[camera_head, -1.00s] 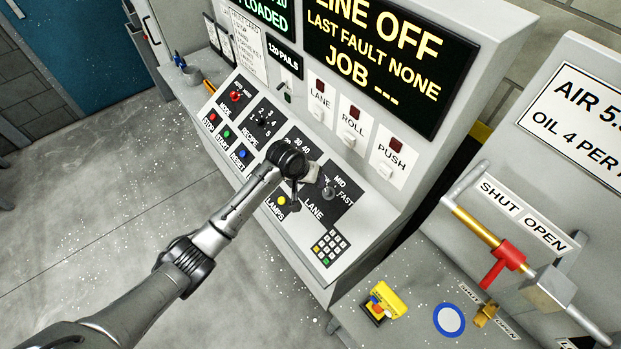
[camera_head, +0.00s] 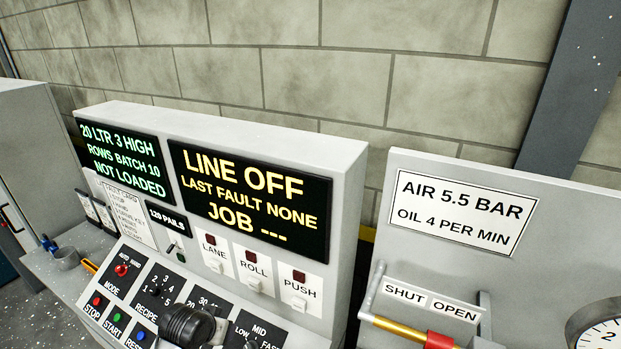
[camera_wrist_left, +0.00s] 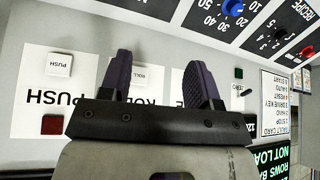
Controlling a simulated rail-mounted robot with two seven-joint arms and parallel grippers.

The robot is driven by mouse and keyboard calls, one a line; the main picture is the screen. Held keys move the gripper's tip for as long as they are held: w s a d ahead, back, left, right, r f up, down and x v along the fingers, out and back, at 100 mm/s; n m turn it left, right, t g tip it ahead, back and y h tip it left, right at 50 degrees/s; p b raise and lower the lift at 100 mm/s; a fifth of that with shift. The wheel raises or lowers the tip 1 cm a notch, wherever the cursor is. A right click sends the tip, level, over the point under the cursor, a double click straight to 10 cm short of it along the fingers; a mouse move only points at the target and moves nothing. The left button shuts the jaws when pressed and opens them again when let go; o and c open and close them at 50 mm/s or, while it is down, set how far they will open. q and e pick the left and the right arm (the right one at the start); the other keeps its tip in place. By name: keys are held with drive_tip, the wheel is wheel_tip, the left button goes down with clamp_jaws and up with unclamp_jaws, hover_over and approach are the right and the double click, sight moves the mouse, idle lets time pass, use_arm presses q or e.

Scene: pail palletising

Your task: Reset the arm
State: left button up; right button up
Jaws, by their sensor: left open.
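My left gripper (camera_wrist_left: 160,82) is open and empty in the left wrist view, its two dark fingers apart in front of the control panel's LANE, ROLL and PUSH plates. In the head view only the dark wrist part of my left arm shows at the bottom edge, over the lower panel; the fingers cannot be made out there. The control console (camera_head: 345,190) fills the middle of the head view. Its large display (camera_head: 250,200) reads LINE OFF, LAST FAULT NONE, JOB ---. My right gripper is in neither view.
A grey air panel (camera_head: 410,240) with the AIR 5.5 BAR sign (camera_head: 460,212) stands at the right, with a red valve handle (camera_head: 438,340) and a gauge (camera_head: 603,335). The mode knob (camera_head: 122,270) and several buttons lie on the console's sloped face. A block wall stands behind.

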use_arm(q)
wheel_tip(320, 180, up, 8)
drive_tip(key=s+m+t, duration=0.1)
drive_tip(key=s+t, duration=0.1)
drive_tip(key=s+d+r+t+y+p, duration=0.1)
drive_tip(key=s+r+t+p, duration=0.1)
drive_tip(key=s, duration=0.7)
drive_tip(key=s+f+g+p, duration=0.1)
drive_tip(key=s+f, duration=0.3)
drive_tip(key=s, duration=0.5)
drive_tip(key=s+f+n+g+p, duration=0.1)
drive_tip(key=s+f+g, duration=0.2)
drive_tip(key=s, duration=0.7)
drive_tip(key=s+f+g+p, duration=0.2)
drive_tip(key=s+f, duration=0.4)
drive_tip(key=s, duration=0.3)
drive_tip(key=shift+s+d+g, duration=0.15)
drive_tip(key=shift+s+g, duration=0.15)
drive_tip(key=shift+s, duration=0.05)
drive_tip(key=shift+f, duration=0.1)
drive_tip(key=shift+c, duration=0.4)
